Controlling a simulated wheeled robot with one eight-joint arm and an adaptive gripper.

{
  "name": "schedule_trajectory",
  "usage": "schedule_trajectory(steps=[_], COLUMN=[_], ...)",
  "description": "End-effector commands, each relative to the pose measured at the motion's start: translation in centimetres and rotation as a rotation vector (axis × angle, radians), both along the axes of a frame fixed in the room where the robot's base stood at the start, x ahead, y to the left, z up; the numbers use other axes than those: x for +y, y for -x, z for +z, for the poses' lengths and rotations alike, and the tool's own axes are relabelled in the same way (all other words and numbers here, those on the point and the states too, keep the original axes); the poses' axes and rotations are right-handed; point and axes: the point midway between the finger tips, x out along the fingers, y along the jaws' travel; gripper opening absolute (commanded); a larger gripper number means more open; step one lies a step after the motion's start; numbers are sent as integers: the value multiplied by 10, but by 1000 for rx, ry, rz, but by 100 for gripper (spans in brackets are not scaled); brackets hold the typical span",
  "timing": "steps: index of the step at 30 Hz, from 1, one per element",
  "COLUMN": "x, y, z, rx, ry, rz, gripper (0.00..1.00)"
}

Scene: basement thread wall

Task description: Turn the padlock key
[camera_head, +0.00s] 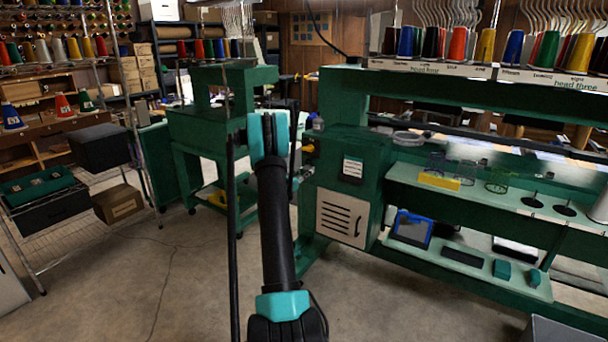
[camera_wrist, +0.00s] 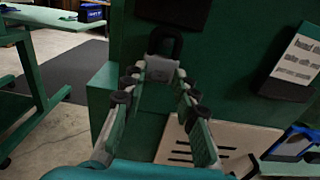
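In the wrist view, a grey padlock (camera_wrist: 161,68) with a dark shackle hangs upright against the green machine body. A key cannot be made out on it. My gripper (camera_wrist: 159,80) is open, with its two fingers apart on the left and right of the padlock in the picture. The fingertips are near the padlock body; I cannot tell whether they touch it. In the head view my arm rises in the middle, and neither the padlock nor my fingertips can be made out there.
A pale slotted panel (camera_head: 342,217) is on the front of the green machine cabinet (camera_head: 345,155), and shows below the padlock in the wrist view. A labelled dark box (camera_wrist: 292,65) is to its right. A wire rack (camera_head: 72,222) stands left. Floor between is clear.

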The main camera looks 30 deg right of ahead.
Motion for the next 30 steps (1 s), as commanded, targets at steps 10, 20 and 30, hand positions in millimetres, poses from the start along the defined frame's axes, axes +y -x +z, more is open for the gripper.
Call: schedule_trajectory(steps=[10,20,30], x=[0,0,0], y=[0,0,1], z=[0,0,0], rx=[-1,-77,-327], ry=[0,-32,-135], rz=[0,0,0], gripper=[0,0,0])
